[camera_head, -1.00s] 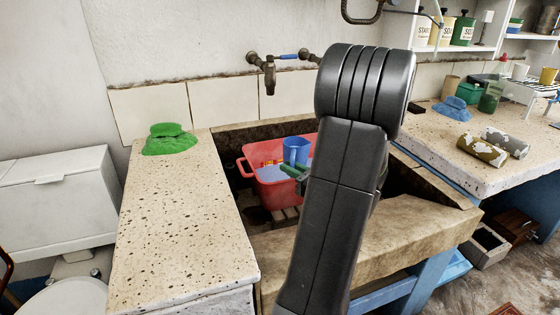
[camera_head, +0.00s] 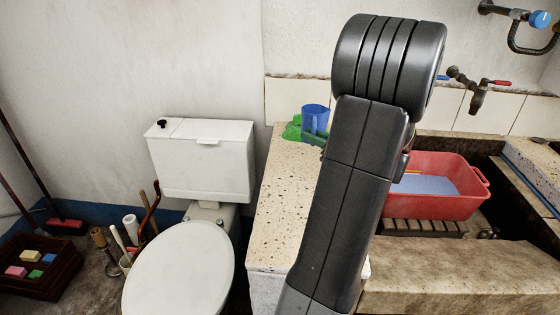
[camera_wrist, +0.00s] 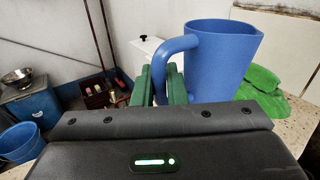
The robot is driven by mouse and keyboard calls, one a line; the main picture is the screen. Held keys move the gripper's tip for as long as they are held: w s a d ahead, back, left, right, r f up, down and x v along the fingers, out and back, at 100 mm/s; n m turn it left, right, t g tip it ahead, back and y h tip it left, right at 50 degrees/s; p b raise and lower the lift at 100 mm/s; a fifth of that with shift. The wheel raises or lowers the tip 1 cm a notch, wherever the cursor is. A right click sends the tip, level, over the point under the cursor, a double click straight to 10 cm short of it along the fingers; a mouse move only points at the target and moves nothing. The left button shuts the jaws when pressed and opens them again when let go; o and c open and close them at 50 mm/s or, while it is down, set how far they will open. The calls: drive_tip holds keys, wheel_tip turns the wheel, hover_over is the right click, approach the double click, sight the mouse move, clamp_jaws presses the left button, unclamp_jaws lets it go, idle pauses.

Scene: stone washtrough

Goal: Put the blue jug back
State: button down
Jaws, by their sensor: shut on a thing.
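The blue jug (camera_head: 315,118) is upright over the far end of the left speckled counter (camera_head: 278,212), in front of or above a green cloth (camera_head: 291,130). I cannot tell whether it touches the cloth. In the wrist view the jug (camera_wrist: 225,55) fills the upper right, with its handle running down between my gripper's green fingers (camera_wrist: 162,85). My gripper is shut on that handle. In the head view my arm hides most of the gripper. The green cloth (camera_wrist: 266,84) lies behind the jug in the wrist view.
A red basin (camera_head: 430,205) with bluish water sits in the stone trough (camera_head: 440,262) at right, on a slatted rack. Taps (camera_head: 478,95) stick out above it. A white toilet (camera_head: 180,265) stands left of the counter. The counter's front part is clear.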

wheel_tip(320, 180, down, 10)
drive_tip(key=shift+w+a+r+b, duration=0.1)
drive_tip(key=shift+w+r+b, duration=0.05)
drive_tip(key=shift+b, duration=0.9)
drive_tip(key=c, duration=1.5)
unclamp_jaws()
drive_tip(key=shift+f, duration=0.2)
drive_tip(key=shift+o, duration=0.2)
drive_tip(key=shift+r, duration=0.2)
drive_tip(key=shift+d, duration=0.25)
drive_tip(key=p+v, duration=0.1)
drive_tip(key=v, duration=1)
drive_tip(key=shift+s+d, duration=0.15)
drive_tip(key=shift+s, duration=0.15)
